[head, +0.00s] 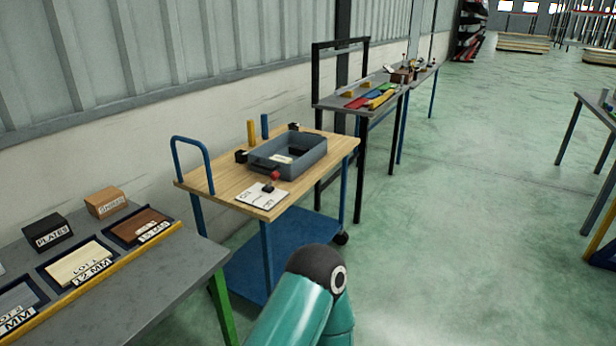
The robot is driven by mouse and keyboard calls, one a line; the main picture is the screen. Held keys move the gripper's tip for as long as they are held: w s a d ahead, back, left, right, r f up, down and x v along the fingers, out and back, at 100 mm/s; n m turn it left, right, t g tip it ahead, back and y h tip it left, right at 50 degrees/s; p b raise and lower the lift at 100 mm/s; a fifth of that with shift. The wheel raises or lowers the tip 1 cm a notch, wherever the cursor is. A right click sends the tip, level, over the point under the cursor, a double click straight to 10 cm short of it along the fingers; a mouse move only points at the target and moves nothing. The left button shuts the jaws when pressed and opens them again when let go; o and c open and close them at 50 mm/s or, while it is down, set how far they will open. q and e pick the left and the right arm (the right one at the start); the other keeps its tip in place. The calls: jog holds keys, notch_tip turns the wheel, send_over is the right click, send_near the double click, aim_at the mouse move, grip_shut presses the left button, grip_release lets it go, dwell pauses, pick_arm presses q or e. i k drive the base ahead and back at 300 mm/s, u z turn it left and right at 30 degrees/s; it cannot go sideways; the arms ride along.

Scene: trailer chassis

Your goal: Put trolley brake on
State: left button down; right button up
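The trolley has a wooden top (225,193), blue legs and a blue lower shelf (248,268), and it stands against the wall. On the front part of its top lies a white plate (254,196) with dark lettering too small to read. A small lever with a red knob (275,175) and a black base stands on this plate; it looks roughly upright. I cannot tell from here whether this is the brake lever or how it is set. A black caster (341,238) shows under the right side. Neither gripper is in view; only a teal arm link of mine shows at the bottom.
A grey tray (308,165) sits on the trolley top, with yellow (251,132) and blue pegs behind it. A grey table (150,282) with labelled boxes and trays is at left. A bench (334,103) with coloured parts stands beyond.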

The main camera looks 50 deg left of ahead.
aim_at(275, 175)
jog(key=u, duration=0.35)
jog(key=i, duration=1.35)
jog(key=u, duration=1.1)
jog(key=i, duration=0.7)
jog(key=u, duration=0.35)
jog(key=k, duration=0.95)
jog(key=u, duration=0.15)
jog(key=i, duration=0.95)
jog(key=z, duration=0.1)
